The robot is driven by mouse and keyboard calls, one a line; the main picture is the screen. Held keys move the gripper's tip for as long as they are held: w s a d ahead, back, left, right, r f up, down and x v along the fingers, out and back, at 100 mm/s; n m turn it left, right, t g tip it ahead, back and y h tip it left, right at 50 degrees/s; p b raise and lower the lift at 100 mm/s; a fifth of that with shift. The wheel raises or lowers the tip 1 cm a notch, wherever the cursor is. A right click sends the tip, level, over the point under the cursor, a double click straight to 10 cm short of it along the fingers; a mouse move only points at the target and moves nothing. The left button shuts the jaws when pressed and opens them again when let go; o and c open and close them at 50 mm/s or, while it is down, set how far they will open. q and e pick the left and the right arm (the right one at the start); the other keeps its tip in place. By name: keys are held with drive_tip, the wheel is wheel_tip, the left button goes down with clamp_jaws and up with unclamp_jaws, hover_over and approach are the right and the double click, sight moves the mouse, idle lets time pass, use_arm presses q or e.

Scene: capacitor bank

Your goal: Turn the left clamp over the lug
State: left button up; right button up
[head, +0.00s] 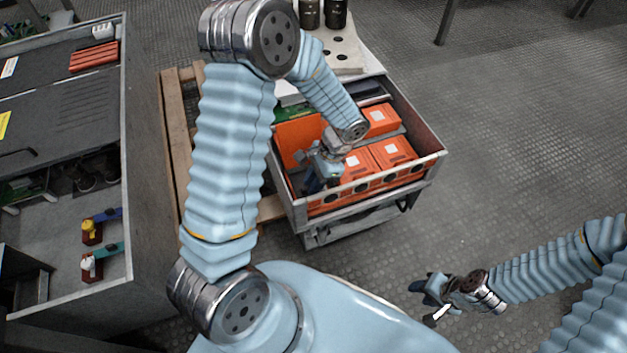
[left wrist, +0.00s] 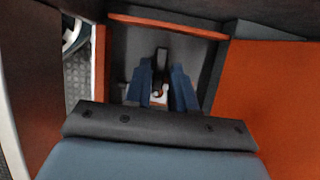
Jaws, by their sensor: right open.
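My left gripper (head: 318,180) points down into the left front part of the grey-walled crate (head: 437,140), beside the orange blocks (head: 357,163). In the left wrist view its two blue fingers (left wrist: 163,85) stand on either side of a narrow dark upright piece (left wrist: 162,56) with a small pale part (left wrist: 158,97) below. I cannot tell whether the fingers touch it, or whether it is the left clamp. No clamp or lug can be made out clearly; my left gripper hides part of that corner. My right gripper (head: 432,291) is open and empty above the floor.
A grey bench (head: 45,240) on the left holds two small red-based pieces with blue (head: 106,215) and teal (head: 109,248) levers. A pale board with holes (head: 345,45) stands behind the crate. Orange panels (left wrist: 275,90) flank the left gripper.

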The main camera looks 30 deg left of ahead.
use_arm(q)
drive_tip(key=p+v, duration=0.2)
drive_tip(key=v, duration=1.2)
use_arm(e)
wheel_tip(320, 180, up, 2)
use_arm(q)
drive_tip(key=shift+s+d+f, duration=0.15)
drive_tip(key=shift+d, duration=0.05)
